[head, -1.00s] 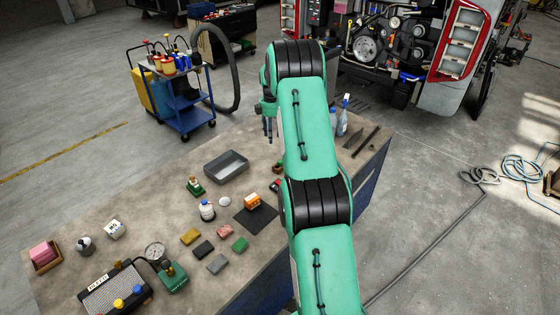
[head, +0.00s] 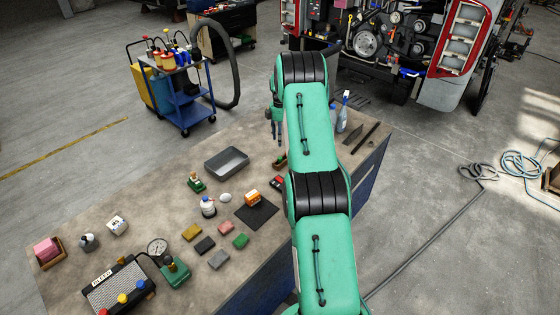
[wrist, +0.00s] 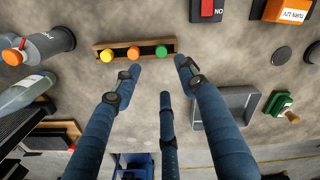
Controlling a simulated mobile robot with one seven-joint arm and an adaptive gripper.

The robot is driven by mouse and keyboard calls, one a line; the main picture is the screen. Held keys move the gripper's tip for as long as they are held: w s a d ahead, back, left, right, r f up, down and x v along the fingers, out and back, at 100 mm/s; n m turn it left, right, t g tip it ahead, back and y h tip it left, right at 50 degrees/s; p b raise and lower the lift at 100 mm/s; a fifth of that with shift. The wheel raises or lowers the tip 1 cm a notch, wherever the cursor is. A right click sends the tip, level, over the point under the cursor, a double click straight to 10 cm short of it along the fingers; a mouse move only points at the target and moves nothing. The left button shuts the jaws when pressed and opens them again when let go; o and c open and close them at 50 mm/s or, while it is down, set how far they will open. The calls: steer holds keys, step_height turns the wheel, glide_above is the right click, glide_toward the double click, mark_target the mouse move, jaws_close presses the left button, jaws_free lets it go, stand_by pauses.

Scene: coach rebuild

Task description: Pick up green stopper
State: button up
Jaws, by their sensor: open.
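The green stopper (wrist: 161,50) is a round green knob at the right end of a wooden rack (wrist: 111,51) in the wrist view. A yellow stopper (wrist: 133,52) and an orange stopper (wrist: 106,56) stand beside it in the same rack. My gripper (wrist: 158,74) is open and empty, its fingers spread, with the green stopper showing beyond the fingertips. In the head view, my gripper (head: 277,138) hangs above the bench, and the rack (head: 280,162) is partly hidden by my arm.
A grey metal tray (head: 227,162) lies left of my gripper on the bench (head: 150,205). A spray bottle (wrist: 25,92) and a grey cylinder (wrist: 48,43) are left of the rack in the wrist view. A red switch (wrist: 207,9) and an orange box (wrist: 288,10) are opposite.

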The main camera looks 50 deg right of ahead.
glide_above(280, 158)
steer(key=shift+w+d+f+p, duration=0.1)
steer(key=shift+d+f+p, duration=0.1)
steer(key=shift+f, duration=1.6)
steer(key=shift+w+d+f+p, duration=0.1)
steer(key=shift+f+p, duration=0.05)
steer(key=shift+f, duration=1.65)
steer(key=shift+s+a+f+p, duration=0.1)
steer(key=shift+f+p, duration=0.2)
steer(key=shift+f, duration=1)
steer(key=shift+a+f+p, duration=0.1)
steer(key=shift+f+p, duration=0.2)
steer(key=shift+f, duration=0.95)
steer(key=shift+d, duration=0.1)
steer(key=c, duration=0.9)
